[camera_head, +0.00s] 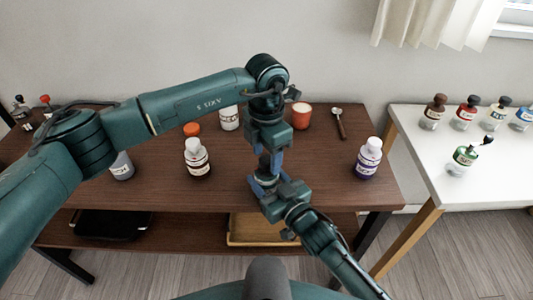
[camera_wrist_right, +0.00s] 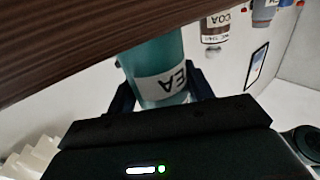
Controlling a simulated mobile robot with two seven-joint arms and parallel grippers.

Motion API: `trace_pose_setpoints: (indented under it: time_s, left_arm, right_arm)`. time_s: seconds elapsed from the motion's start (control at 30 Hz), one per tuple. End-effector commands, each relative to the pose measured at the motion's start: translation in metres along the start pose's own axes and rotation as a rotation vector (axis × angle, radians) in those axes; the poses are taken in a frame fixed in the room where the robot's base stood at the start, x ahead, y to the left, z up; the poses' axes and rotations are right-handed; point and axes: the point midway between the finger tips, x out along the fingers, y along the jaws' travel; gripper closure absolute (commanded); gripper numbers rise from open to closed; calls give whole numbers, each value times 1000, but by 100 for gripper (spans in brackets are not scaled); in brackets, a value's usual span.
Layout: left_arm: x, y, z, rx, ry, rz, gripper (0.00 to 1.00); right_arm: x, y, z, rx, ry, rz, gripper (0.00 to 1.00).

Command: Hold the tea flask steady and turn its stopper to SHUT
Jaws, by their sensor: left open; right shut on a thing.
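The teal tea flask (camera_wrist_right: 157,62), with a white label reading TEA, is upside down in the right wrist view, between the fingers of my right gripper (camera_wrist_right: 163,92). In the head view my right gripper (camera_head: 263,182) reaches in from the lower right and is shut on the flask, which my arms almost wholly hide there. My left gripper (camera_head: 269,160) points down from above, right over the right gripper, and is open. The stopper is hidden behind the left gripper, so I cannot tell which way it is turned or whether the fingers touch it.
A white side table (camera_head: 420,155) holds several bottles, one green (camera_head: 463,159).

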Motion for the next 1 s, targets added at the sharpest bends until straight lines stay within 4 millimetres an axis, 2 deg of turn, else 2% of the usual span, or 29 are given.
trace_pose_setpoints:
  time_s: [0.33, 0.87, 1.0]
  left_arm:
    - [4, 0, 0, 1, 0, 0, 47]
    - [4, 0, 0, 1, 0, 0, 90]
    - [3, 0, 0, -2, 0, 0, 91]
  right_arm:
    - [0, 0, 1, 0, -2, 0, 74]
    - [0, 0, 1, 0, -2, 0, 74]
    - [0, 0, 1, 0, -2, 0, 74]
